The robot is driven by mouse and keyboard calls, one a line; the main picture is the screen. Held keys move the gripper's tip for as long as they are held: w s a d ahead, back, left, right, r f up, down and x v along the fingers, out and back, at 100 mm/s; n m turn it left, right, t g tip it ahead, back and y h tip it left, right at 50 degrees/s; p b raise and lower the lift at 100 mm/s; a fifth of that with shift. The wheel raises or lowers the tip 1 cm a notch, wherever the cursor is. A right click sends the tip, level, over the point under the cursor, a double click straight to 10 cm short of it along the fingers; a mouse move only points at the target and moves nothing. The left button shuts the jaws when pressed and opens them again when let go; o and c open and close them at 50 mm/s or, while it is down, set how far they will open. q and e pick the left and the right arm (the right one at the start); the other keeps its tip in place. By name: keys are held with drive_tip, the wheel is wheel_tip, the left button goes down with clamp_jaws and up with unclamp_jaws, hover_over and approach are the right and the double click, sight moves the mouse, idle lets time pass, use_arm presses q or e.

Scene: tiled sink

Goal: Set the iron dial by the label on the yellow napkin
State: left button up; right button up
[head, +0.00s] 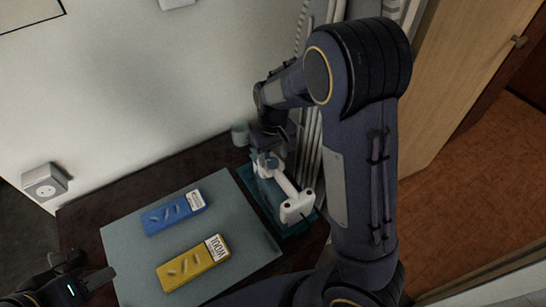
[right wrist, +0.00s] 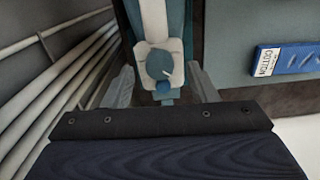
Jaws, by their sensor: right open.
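The white and teal iron (head: 285,190) lies on a teal stand (head: 299,232) at the right side of the table. In the right wrist view its round blue-grey dial (right wrist: 165,66) with a small white mark sits on the white body. My right gripper (right wrist: 162,86) is open, its fingers on either side of the dial and apart from it. In the head view the dial is mostly hidden by this gripper. The yellow napkin (head: 178,275) has a white label (head: 216,247) that reads WOOL, upside down. My left gripper (head: 84,270) appears open and empty at the lower left.
A blue napkin (head: 165,218) lies behind the yellow one on a grey mat (head: 122,238); its label reads COTTON in the right wrist view (right wrist: 268,60). A small cup (head: 240,134) stands near the wall. White pipes (right wrist: 65,80) run close beside my right gripper.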

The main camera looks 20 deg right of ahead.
drive_tip(key=shift+f, duration=0.9)
drive_tip(key=c, duration=1)
drive_tip(key=shift+m, duration=0.4)
drive_tip(key=m+p, duration=0.1)
drive_tip(key=m, duration=0.1)
drive_tip(key=shift+r+m, duration=0.1)
drive_tip(key=shift+m, duration=0.3)
drive_tip(key=shift+m+p, duration=0.75)
drive_tip(key=shift+m, duration=1.35)
